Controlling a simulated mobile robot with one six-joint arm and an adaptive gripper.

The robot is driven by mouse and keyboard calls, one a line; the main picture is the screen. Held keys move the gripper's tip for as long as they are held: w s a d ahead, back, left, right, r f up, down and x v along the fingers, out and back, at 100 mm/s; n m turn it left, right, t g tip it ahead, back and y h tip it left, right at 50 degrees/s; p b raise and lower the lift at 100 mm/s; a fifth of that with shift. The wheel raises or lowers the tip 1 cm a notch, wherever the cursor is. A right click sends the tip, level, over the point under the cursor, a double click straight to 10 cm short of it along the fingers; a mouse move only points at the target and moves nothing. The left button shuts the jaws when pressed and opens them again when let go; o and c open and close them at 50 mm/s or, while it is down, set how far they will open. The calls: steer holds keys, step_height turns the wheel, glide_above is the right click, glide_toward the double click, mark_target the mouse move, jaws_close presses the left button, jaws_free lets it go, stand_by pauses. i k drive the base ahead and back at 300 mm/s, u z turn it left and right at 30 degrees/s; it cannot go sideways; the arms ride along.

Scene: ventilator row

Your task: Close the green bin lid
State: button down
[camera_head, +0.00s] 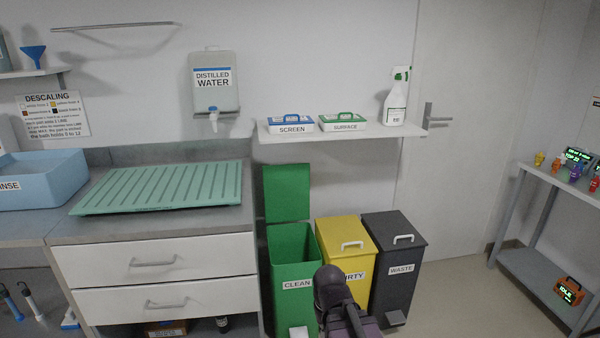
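The green bin (294,274) stands on the floor at the lower middle, beside the drawer cabinet. It bears a white label reading CLEAN. Its green lid (287,192) is open and stands upright at the back of the bin, against the wall. The bin's mouth shows from above. A white piece, perhaps a pedal, shows at the bin's lower front. A dark part of my arm (335,295) shows at the bottom middle, in front of the yellow bin. The gripper's fingertips do not show, and nothing is seen touching the lid.
A yellow bin (345,238) and a black WASTE bin (397,242) stand shut at the right. A cabinet (155,262) borders the left.

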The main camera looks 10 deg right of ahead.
mark_target(286, 186)
steer(key=k, duration=0.85)
steer(key=z, duration=0.3)
steer(key=i, duration=0.5)
steer(key=z, duration=0.6)
steer(key=i, duration=1.65)
steer(key=u, duration=0.5)
steer(key=i, duration=0.75)
steer(key=u, duration=0.45)
